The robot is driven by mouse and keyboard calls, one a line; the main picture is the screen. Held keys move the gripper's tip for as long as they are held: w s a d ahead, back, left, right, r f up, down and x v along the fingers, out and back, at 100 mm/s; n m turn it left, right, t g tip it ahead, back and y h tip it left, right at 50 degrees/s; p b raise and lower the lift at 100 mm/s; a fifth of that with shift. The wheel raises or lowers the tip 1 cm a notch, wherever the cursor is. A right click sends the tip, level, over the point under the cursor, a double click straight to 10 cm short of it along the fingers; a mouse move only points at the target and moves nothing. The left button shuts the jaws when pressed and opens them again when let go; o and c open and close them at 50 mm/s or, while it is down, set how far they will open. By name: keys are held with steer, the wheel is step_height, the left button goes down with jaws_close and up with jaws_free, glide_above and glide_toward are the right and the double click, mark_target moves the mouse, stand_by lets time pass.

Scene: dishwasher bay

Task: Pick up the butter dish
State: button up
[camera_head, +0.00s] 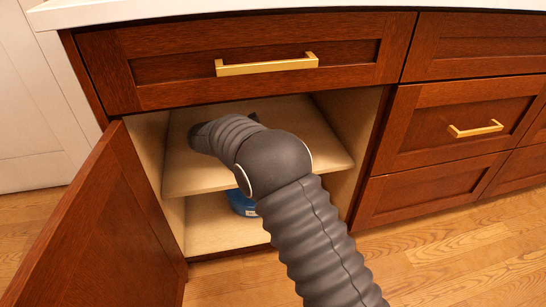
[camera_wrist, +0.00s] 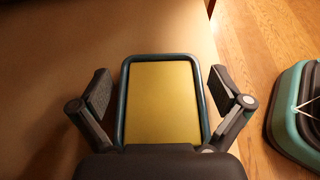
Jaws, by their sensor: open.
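The butter dish (camera_wrist: 160,100) shows in the wrist view as a yellow rectangle with a dark blue-teal rim, lying on a light brown surface. My gripper (camera_wrist: 159,86) is open, with one finger on each side of the dish and a gap between each finger and the rim. The near end of the dish is hidden by the gripper's body. In the head view my arm reaches into the open cabinet over the upper shelf (camera_head: 312,135), and it hides the dish and most of the gripper.
A blue object (camera_head: 240,203) stands on the lower shelf (camera_head: 208,226), partly behind my arm. The cabinet door (camera_head: 105,235) is open at left. A closed drawer (camera_head: 160,70) sits above the opening, and more closed drawers (camera_head: 455,120) are at right.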

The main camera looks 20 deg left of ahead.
steer(key=shift+w+d+f, duration=0.15)
steer(key=shift+w+d, duration=0.05)
steer(key=shift+d, duration=0.2)
steer(key=c, duration=1.4)
